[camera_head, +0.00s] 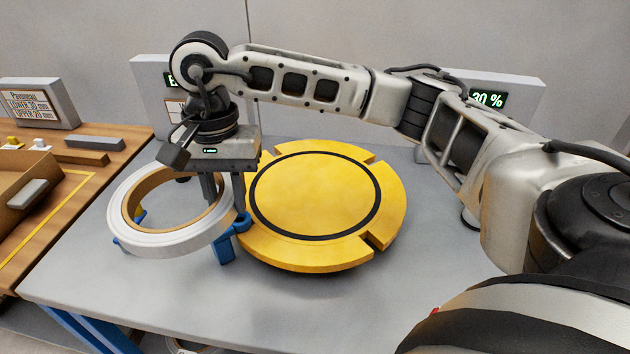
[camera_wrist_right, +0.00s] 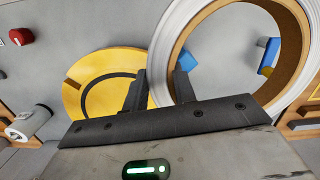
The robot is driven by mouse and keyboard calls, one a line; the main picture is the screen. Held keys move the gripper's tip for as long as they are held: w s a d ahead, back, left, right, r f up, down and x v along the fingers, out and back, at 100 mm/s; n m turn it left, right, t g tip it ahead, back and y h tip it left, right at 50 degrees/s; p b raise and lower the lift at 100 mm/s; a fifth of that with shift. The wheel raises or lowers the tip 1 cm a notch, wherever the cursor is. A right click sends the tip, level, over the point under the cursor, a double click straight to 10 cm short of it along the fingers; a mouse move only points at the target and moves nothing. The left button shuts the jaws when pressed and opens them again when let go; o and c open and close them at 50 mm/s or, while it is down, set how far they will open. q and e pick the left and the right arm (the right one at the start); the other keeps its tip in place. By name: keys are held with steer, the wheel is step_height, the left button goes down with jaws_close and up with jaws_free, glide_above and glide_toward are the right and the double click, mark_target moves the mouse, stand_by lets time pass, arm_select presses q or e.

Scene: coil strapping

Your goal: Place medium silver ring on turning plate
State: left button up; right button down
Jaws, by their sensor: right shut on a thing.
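The silver ring (camera_head: 180,243), with a tan inner lining, is at the left of the grey table in the head view. My right gripper (camera_head: 226,205) reaches down over its right side and is shut on its wall. In the right wrist view my right gripper (camera_wrist_right: 160,92) has one finger on each side of the wall of the ring (camera_wrist_right: 168,55). The yellow turning plate (camera_head: 315,195), with a black circle on top, lies just right of the ring and is bare. My left gripper is not in view.
Blue support pieces (camera_head: 226,250) show under and beside the ring; I cannot tell whether the ring touches them. A wooden table (camera_head: 100,195) with a box stands at the left. Display panels (camera_head: 500,95) stand behind. The grey table's front (camera_head: 270,305) is clear.

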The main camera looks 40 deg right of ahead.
steer(key=w+r+m+t+h, duration=0.15)
steer(key=w+m, duration=0.35)
steer(key=m, duration=1.1)
steer(key=w+r+m, duration=0.2)
steer(key=w+m, duration=0.3)
steer(key=m, duration=1.2)
steer(key=s+d+n, duration=0.1)
steer(key=s+d, duration=0.2)
steer(key=s, duration=0.4)
steer(key=s+d, duration=0.3)
steer(key=s, duration=0.4)
steer(key=b, duration=0.2)
glide_above(274, 193)
steer(key=f, duration=0.6)
steer(key=s+f, duration=0.1)
steer(key=f, duration=0.2)
steer(key=shift+a, duration=0.3)
steer(key=shift+w+d+f, duration=0.2)
steer(key=shift+w+f, duration=0.1)
steer(key=shift+f, duration=0.1)
step_height(274, 193, down, 3)
steer(key=shift+r, duration=0.1)
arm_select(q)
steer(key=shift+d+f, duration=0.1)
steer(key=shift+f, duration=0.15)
